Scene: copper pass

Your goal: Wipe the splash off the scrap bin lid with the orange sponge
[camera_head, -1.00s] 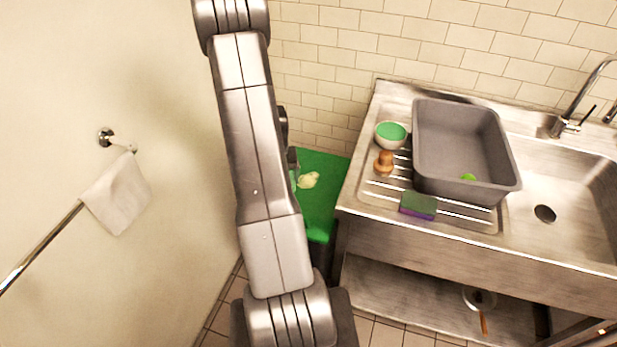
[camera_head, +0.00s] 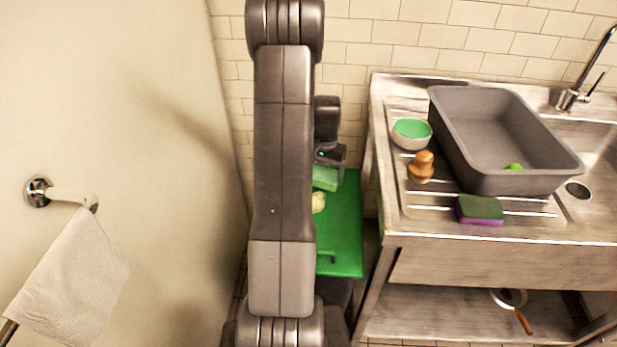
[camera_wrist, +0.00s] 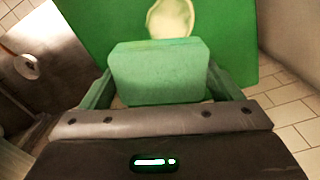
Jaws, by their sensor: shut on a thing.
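The scrap bin lid (camera_head: 343,235) is a flat green panel behind my arm; it fills the upper part of the wrist view (camera_wrist: 100,22). A pale yellowish splash (camera_wrist: 172,17) lies on it, partly hidden by my arm in the head view (camera_head: 318,202). My gripper (camera_wrist: 160,88) is shut on a green sponge-like block (camera_wrist: 158,65), which also shows in the head view (camera_head: 325,178). The block's far edge overlaps the splash's near edge in the wrist view. I cannot tell whether the block touches the lid. No orange sponge shows.
Right of the bin stands a steel sink unit (camera_head: 480,262) with a grey tub (camera_head: 500,183), a green-and-white bowl (camera_head: 411,133), a wooden-looking knobbed object (camera_head: 421,166) and a green-purple sponge (camera_head: 480,210). A white towel (camera_head: 72,275) hangs on the left wall.

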